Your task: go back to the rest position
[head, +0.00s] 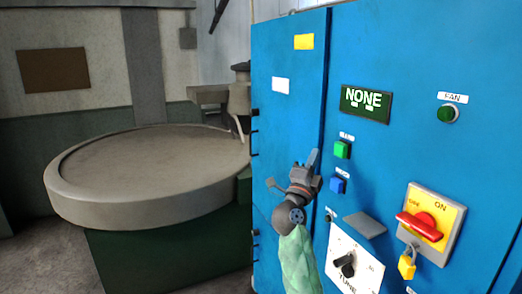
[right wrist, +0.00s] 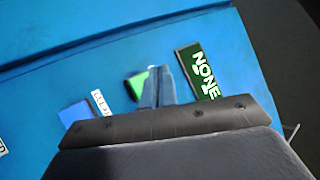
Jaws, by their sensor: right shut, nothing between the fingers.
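My right gripper (head: 313,160) is shut and empty, in front of the blue cabinet, just left of the green button (head: 341,150) in the head view. In the right wrist view its closed fingers (right wrist: 160,86) partly cover the green button (right wrist: 136,84); I cannot tell whether they touch it. A blue button (head: 337,185) is below the green one and also shows in the right wrist view (right wrist: 75,112). A dark display (head: 365,103) reads "NONE" and also shows in the right wrist view (right wrist: 198,72). My left gripper is not in view.
The blue cabinet (head: 415,50) fills the right side. It carries a grey ledge (head: 365,225), a black TUNE knob (head: 346,264), a red switch handle (head: 420,227), a yellow padlock (head: 406,266) and a FAN button (head: 447,113). A round table (head: 150,170) stands at left.

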